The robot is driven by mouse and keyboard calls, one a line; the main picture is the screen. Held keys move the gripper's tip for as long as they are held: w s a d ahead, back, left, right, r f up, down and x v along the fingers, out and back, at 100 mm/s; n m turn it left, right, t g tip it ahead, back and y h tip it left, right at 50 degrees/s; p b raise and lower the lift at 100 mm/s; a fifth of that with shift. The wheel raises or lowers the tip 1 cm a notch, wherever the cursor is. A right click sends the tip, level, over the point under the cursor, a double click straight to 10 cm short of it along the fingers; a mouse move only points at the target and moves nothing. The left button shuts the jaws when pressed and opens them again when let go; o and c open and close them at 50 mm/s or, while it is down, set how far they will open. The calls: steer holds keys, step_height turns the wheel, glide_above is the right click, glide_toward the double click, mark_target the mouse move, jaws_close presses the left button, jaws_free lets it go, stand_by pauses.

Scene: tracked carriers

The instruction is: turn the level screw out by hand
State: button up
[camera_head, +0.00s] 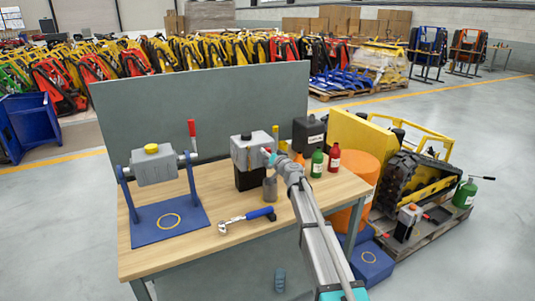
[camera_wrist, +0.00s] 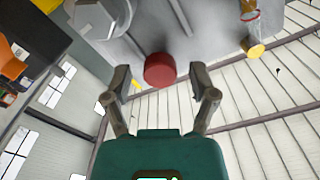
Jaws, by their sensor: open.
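A grey gear housing (camera_head: 248,151) stands on a black block on the wooden bench. In the wrist view a short red round screw head (camera_wrist: 159,70), apparently the level screw, sticks out of the grey housing face (camera_wrist: 150,25). My gripper (camera_wrist: 163,82) is open, with one finger on each side of the red head. A clear gap shows on both sides, and neither finger touches it. How far the fingertips reach along the head is hard to tell.
A grey cup (camera_head: 270,189) stands below my gripper, and a blue-handled wrench (camera_head: 248,219) lies in front. Green (camera_head: 317,163) and red (camera_head: 333,160) bottles stand to the right. A second grey housing hangs in a blue stand (camera_head: 168,218) at left. A grey panel (camera_head: 200,110) rises behind.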

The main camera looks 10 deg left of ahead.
steer(key=m, duration=0.4)
steer(key=shift+m, duration=0.3)
steer(key=m, duration=0.4)
steer(key=shift+m, duration=0.4)
steer(key=c, duration=0.9)
steer(key=shift+n, duration=1.9)
steer(key=shift+c, duration=0.2)
steer(key=n, duration=0.3)
steer(key=shift+n, duration=1.5)
steer(key=shift+n, duration=0.3)
